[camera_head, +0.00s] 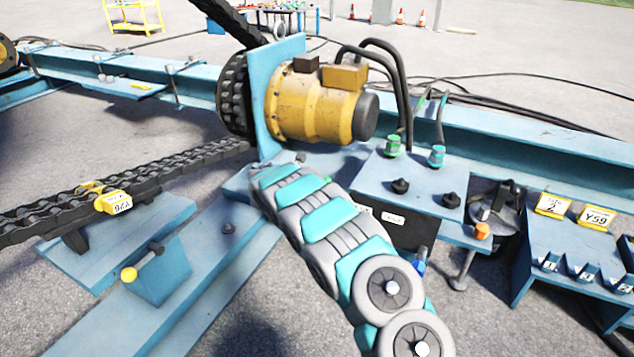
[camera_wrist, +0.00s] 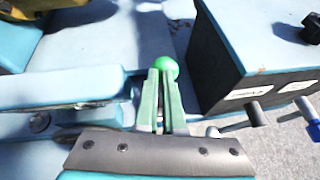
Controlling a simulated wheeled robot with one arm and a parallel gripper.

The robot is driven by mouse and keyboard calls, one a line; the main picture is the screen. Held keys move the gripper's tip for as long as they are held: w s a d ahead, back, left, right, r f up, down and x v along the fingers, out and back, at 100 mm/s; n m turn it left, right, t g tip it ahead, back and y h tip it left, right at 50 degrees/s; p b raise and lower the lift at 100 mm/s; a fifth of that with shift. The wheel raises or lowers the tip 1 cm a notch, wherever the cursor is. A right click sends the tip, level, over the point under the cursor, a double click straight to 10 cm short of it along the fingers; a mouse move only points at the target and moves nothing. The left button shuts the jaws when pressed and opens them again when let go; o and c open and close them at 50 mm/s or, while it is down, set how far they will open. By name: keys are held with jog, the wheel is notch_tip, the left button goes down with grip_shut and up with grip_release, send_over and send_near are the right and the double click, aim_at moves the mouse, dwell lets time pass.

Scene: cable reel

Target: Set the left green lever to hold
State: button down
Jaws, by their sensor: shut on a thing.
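In the wrist view, the green lever shows as a round bright green knob (camera_wrist: 165,68) at the tips of my fingers. My gripper (camera_wrist: 161,82) is shut on the lever just below the knob. Its two fingers hide the lever's stem and lower end. I cannot read the lever's position or any "hold" mark.
A control box (camera_wrist: 215,75) with white labels stands close right of my fingers. A blue-gripped lever (camera_wrist: 262,119) projects below it. A yellow motor (camera_head: 315,105) sits beyond my arm. A yellow-knobbed handle (camera_head: 130,274) and chain (camera_head: 150,165) lie left. Blue beams surround the area.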

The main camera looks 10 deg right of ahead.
jog(key=shift+d+r, duration=0.15)
jog(key=shift+d, duration=0.1)
jog(key=s+a+r, duration=0.6)
jog(key=a+r, duration=0.1)
jog(key=r, duration=0.1)
jog(key=shift+a+r, duration=0.35)
jog(key=shift+r, duration=0.05)
jog(key=shift+s, duration=0.1)
